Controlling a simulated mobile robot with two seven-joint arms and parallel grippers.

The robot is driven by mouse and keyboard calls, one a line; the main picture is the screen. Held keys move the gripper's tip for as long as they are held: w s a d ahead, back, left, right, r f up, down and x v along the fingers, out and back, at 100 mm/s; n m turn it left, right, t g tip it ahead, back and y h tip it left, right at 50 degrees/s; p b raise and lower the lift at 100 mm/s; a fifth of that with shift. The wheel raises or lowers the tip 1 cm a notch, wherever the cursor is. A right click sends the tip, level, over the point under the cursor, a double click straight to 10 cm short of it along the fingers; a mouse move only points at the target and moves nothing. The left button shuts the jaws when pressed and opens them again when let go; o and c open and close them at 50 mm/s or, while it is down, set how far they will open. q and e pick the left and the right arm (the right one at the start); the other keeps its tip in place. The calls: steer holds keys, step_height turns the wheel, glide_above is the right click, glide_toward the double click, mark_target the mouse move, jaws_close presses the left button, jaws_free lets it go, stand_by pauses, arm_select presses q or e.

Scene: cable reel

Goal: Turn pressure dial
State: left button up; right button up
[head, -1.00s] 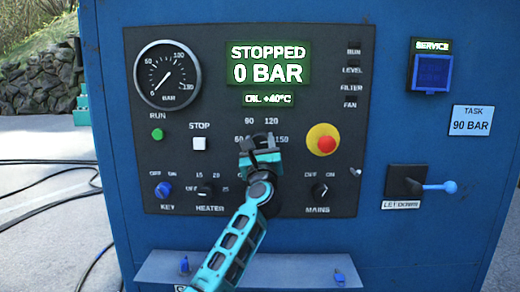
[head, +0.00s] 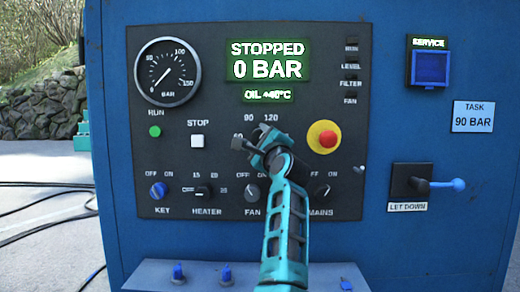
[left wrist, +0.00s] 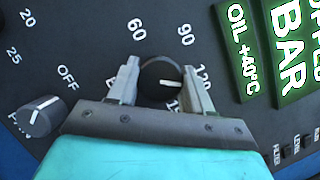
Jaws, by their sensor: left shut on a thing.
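The pressure dial (left wrist: 161,78) is a round black knob with a white pointer line, ringed by the numbers 60, 90, 120 and 150. In the left wrist view its pointer points roughly at 120. My left gripper (left wrist: 160,85) is shut on the dial, one grey finger on each side. In the head view my left gripper (head: 257,147) covers the dial and part of its scale. My right gripper is not in view. The display (head: 268,62) reads STOPPED, 0 BAR. The task plate (head: 473,117) reads 90 BAR.
A red stop button (head: 324,137) on yellow sits right of the dial. The fan knob (head: 251,193), heater knob (head: 203,191) and blue key switch (head: 158,190) lie below. A let-down lever (head: 440,184) is at right. A blue shelf (head: 222,271) juts out below.

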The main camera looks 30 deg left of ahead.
arm_select(q)
steer(key=shift+f+n, duration=0.1)
steer(key=shift+n, duration=0.4)
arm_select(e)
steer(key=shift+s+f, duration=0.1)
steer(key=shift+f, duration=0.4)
arm_select(q)
steer(key=o, duration=1)
steer(key=shift+o, duration=0.2)
steer(key=shift+b, duration=0.35)
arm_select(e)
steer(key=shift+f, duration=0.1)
